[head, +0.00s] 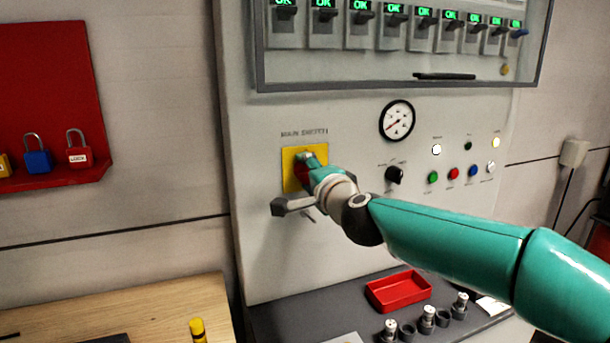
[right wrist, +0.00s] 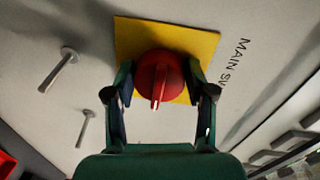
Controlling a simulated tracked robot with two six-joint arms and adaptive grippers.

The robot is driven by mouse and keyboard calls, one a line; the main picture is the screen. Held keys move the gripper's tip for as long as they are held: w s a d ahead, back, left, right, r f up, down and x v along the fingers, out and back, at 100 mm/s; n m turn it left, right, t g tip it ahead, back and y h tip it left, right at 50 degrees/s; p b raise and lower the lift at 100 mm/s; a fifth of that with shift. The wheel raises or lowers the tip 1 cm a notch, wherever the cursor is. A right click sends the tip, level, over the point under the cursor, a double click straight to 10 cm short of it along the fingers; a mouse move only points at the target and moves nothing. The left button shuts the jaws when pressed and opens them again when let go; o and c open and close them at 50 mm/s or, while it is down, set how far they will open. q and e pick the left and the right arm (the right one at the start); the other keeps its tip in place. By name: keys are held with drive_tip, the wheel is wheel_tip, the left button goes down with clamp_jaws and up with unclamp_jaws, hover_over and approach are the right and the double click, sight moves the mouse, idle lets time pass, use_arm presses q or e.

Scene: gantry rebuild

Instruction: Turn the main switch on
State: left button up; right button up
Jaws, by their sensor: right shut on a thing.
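The main switch is a red rotary knob (right wrist: 160,80) on a yellow square plate (head: 291,181), under the label "MAIN SWITCH" on the grey panel. My right gripper (head: 306,165) reaches it from the right and covers most of the knob in the head view. In the right wrist view the two fingers (right wrist: 159,84) stand on either side of the knob and are shut on it. The knob's raised ridge points toward the bottom of that view. The yellow plate (right wrist: 205,45) shows behind it. My left gripper is not in view.
Two pegs stick out below the switch, a thicker one (head: 290,207) and a thin one. A gauge (head: 397,120), a black selector (head: 394,175) and several buttons sit right. A red tray (head: 398,291) lies on the ledge below. A red padlock board (head: 50,90) hangs left.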

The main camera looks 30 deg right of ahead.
drive_tip(key=shift+f, duration=0.15)
drive_tip(key=o, duration=1.1)
drive_tip(key=shift+d, duration=0.1)
drive_tip(key=shift+o, duration=0.2)
drive_tip(key=shift+s, duration=0.2)
drive_tip(key=f+v, duration=0.1)
drive_tip(key=v, duration=1)
drive_tip(key=shift+s+r, duration=0.3)
drive_tip(key=shift+r, duration=0.25)
